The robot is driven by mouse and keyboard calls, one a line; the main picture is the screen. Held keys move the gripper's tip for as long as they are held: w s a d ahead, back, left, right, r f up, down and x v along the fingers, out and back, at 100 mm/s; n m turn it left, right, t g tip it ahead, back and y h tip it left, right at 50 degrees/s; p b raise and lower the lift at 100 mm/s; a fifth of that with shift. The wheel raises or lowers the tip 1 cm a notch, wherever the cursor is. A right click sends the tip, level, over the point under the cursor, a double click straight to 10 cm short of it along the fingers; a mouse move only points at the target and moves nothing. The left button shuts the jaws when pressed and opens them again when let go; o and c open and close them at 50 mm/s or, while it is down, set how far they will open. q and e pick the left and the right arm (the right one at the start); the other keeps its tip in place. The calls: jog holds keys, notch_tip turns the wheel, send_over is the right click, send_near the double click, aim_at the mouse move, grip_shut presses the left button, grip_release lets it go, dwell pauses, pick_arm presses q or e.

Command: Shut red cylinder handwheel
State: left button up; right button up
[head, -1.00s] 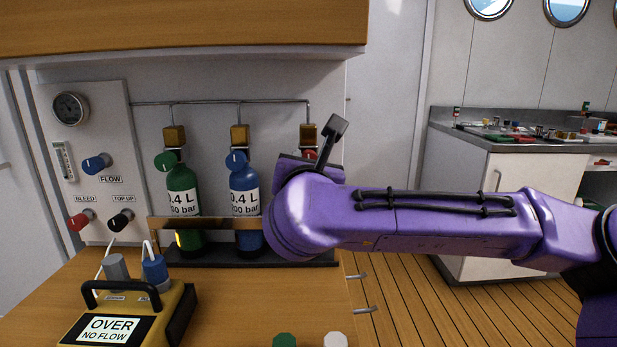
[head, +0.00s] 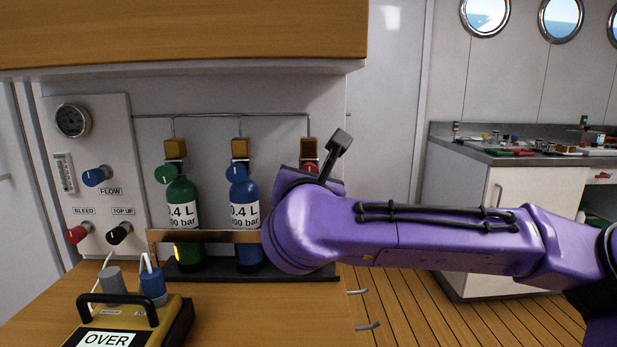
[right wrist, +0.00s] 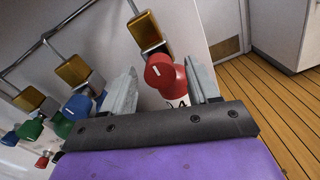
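The red handwheel (right wrist: 162,72) sits on top of the red cylinder (right wrist: 178,100), below a brass block (right wrist: 148,33), in the right wrist view. My right gripper (right wrist: 168,82) is open, its two grey fingers on either side of the handwheel, with gaps showing; I cannot tell whether either touches. In the head view only a bit of the red handwheel (head: 310,168) shows above my purple right arm, which hides the cylinder and the gripper's fingers. My left gripper is not in view.
Green (head: 183,205) and blue (head: 245,205) cylinders stand left of the red one behind a wooden rail (head: 205,236). A panel (head: 100,160) with gauge and knobs is further left. A yellow analyser (head: 170,318) stands on the bench in front.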

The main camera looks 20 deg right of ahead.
jog(key=v, duration=1)
jog(key=shift+s+b, duration=0.25)
jog(key=shift+b, duration=0.1)
jog(key=shift+a, duration=0.1)
